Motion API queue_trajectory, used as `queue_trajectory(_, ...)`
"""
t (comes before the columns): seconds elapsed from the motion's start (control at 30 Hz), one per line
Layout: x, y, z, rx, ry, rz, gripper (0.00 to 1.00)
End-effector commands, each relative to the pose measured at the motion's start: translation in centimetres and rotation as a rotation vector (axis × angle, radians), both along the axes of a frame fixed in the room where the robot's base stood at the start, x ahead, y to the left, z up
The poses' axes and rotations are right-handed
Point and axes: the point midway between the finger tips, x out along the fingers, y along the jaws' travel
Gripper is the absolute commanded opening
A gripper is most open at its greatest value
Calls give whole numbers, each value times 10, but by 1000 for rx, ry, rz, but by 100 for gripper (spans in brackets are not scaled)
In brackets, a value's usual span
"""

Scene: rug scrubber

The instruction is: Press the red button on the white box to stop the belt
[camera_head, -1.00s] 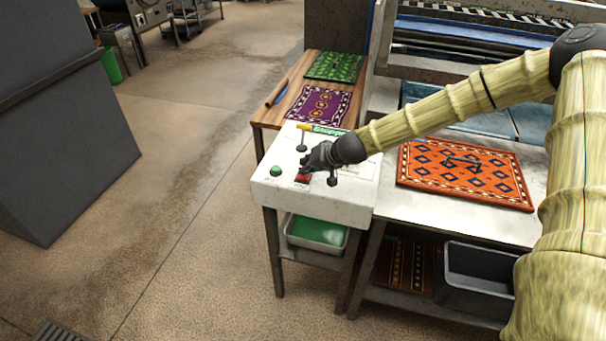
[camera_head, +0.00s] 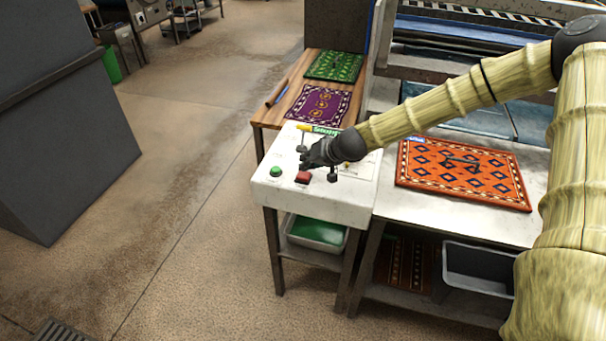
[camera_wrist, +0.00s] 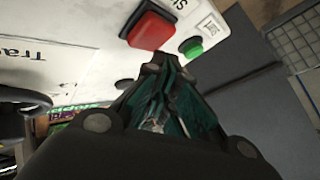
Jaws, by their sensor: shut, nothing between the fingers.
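The white box (camera_head: 345,211) stands on legs in the middle of the head view. The red button (camera_head: 303,178) is on its top near the front edge, and it also shows large in the wrist view (camera_wrist: 152,29). A green button (camera_head: 275,171) sits to its left; it also shows in the wrist view (camera_wrist: 191,46). My gripper (camera_head: 306,162) is shut and empty. It is just behind the red button in the head view. In the wrist view its fingertips (camera_wrist: 155,66) are close to the red button, with a small gap showing between them.
A yellow-topped lever (camera_head: 304,128) and a green label stand at the back of the box, close to my gripper. An orange rug (camera_head: 465,176) lies on the metal table at right. Purple (camera_head: 318,105) and green rugs lie on the wooden bench behind. The floor (camera_head: 190,190) at left is clear.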

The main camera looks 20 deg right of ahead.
Motion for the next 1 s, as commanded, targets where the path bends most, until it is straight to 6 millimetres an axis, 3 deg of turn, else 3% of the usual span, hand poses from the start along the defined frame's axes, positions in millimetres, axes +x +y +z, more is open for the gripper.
queue_trajectory(0.7,0,0,50,0,-1,1,0)
queue_trajectory(1.0,0,0,50,0,0,0,0)
